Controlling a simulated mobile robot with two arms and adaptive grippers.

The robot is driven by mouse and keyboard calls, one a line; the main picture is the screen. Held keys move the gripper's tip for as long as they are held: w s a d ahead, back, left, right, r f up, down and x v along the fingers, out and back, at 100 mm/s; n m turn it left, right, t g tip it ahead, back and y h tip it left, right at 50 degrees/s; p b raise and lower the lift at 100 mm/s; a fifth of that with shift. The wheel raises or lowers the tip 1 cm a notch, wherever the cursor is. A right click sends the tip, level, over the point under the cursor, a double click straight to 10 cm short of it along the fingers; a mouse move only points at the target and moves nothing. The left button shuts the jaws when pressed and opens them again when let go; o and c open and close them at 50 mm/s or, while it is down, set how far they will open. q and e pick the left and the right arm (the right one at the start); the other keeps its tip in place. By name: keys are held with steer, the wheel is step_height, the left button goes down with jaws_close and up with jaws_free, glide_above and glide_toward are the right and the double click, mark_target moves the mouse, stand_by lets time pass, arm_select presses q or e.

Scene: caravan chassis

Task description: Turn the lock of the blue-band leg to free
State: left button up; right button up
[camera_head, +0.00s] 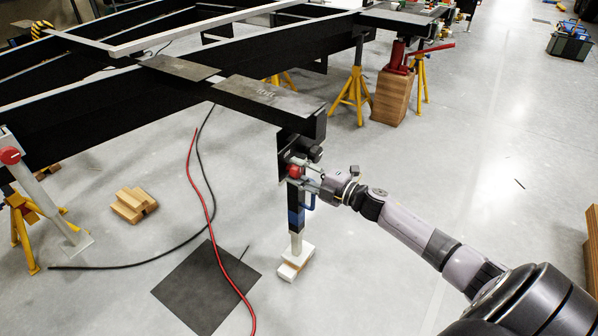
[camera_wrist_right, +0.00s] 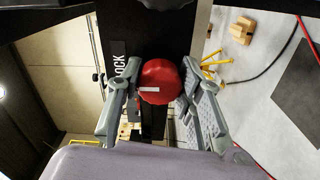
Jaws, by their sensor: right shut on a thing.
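The blue-band leg (camera_head: 296,215) stands upright under the black chassis corner, its dark blue band around the middle and its foot on a white block (camera_head: 296,262). Its red lock knob (camera_head: 294,171) is at the top of the leg. In the right wrist view the red lock knob (camera_wrist_right: 160,82) has a white mark on its face and sits between the fingers. My right gripper (camera_head: 305,172) is shut on the knob, with a finger on either side (camera_wrist_right: 155,95). The word LOCK shows on the black plate beside it. My left gripper is not in view.
The black chassis frame (camera_head: 100,95) spans the upper left. Another leg with a red knob (camera_head: 10,155) stands at the left edge. Yellow stands (camera_head: 354,95), a wooden block stack (camera_head: 133,204), a dark mat (camera_head: 207,287) and a red hose (camera_head: 205,205) are around. The floor right of the leg is open.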

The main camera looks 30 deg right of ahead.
steer(key=shift+f, duration=0.1)
stand_by(0.3)
steer(key=o, duration=1.2)
steer(key=shift+c, duration=0.2)
steer(key=shift+s, duration=0.1)
steer(key=v, duration=1.1)
steer(key=shift+s+d, duration=0.15)
steer(key=shift+s, duration=0.2)
